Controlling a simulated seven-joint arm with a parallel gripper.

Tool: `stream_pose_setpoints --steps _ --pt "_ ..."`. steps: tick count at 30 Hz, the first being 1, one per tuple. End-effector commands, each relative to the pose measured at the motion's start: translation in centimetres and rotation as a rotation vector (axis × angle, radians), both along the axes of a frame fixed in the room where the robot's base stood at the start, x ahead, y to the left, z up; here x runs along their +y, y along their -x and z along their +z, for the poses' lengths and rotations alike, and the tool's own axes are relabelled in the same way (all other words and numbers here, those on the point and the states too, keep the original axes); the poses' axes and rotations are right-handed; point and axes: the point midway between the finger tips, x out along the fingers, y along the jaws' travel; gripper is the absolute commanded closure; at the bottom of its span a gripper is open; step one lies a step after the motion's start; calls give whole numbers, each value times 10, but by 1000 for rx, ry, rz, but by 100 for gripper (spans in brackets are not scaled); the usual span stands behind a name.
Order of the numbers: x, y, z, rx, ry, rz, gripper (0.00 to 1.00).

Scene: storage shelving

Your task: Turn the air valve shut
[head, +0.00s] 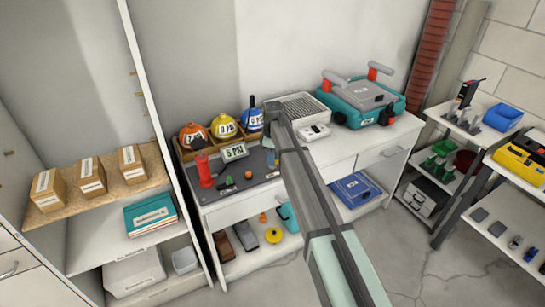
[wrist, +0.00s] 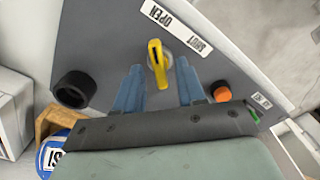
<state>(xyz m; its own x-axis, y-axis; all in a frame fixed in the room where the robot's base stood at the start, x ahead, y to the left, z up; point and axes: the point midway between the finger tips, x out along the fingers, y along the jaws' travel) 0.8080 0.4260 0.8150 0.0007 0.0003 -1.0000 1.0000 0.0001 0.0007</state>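The air valve's yellow lever (wrist: 157,62) sits on a pale round base on a grey panel (wrist: 100,45) in the wrist view. A white strip (wrist: 176,27) beside it reads OPEN at its left end and SHUT at its right. The lever lies across the strip's direction, pointing neither clearly to one word nor the other. My gripper (wrist: 159,66) is open, with one blue finger on each side of the lever. I cannot tell whether either finger touches it. In the head view my arm hides the lever; the panel (head: 215,194) lies on the white bench.
An orange knob (wrist: 222,92) is right of the fingers and a black round part (wrist: 75,88) left. In the head view, a red upright part (head: 203,171) and a 5 PSI sign (head: 235,152) stand close by. A teal case (head: 352,105) sits farther right.

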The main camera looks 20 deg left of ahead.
Motion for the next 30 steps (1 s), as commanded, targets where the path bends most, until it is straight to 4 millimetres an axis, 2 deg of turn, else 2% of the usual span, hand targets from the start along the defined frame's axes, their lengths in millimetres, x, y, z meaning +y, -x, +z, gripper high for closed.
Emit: stream_pose_setpoints --steps 10,22,30 --pt "0 0 -2 0 0 0 62" --pt "0 0 -2 0 0 0 100" --pt "0 0 -2 0 0 -2 100"
